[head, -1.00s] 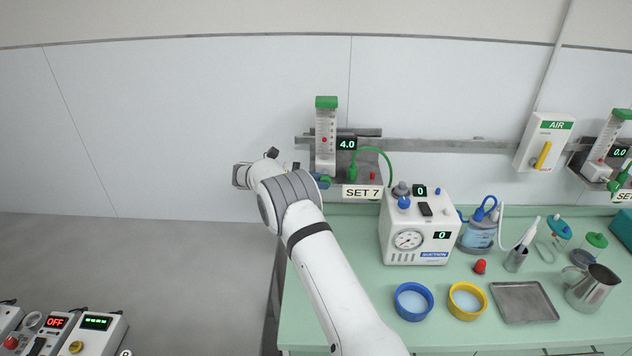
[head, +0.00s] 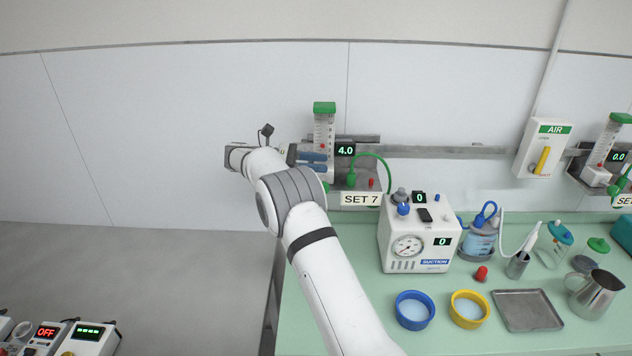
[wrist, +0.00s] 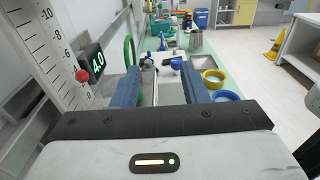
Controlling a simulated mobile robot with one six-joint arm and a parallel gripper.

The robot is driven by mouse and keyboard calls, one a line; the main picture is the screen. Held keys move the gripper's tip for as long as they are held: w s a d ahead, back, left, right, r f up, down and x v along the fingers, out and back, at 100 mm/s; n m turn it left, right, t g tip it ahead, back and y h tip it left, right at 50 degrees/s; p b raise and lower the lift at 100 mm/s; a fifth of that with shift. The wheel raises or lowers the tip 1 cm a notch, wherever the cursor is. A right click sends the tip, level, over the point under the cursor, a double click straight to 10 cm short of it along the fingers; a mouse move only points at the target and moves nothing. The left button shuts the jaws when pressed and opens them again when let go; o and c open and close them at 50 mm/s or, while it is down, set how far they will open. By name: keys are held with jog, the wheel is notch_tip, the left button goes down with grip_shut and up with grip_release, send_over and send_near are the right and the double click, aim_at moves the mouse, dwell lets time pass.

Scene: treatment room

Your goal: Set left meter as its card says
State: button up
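The left meter (head: 324,130) is a clear upright scale tube with a green cap, on the wall rail. Its display (head: 345,150) reads 4.0, and its card (head: 360,199) says SET 7. In the wrist view the scale (wrist: 48,55) and its red ball (wrist: 82,76) are at the left, beside the display (wrist: 96,62). My gripper (head: 316,163) is in front of the lower tube in the head view. In the wrist view its blue fingers (wrist: 160,78) stand wide apart with nothing held between them. The meter's adjusting knob cannot be made out.
A green hose (head: 376,158) curves from the meter's base beside a small red part (head: 372,183). The suction unit (head: 414,235) stands below right on the green counter. Blue (head: 413,322) and yellow (head: 468,322) bowls lie nearer. A second meter (head: 603,150) hangs at far right.

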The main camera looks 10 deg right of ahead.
jog(key=shift+r, duration=0.95)
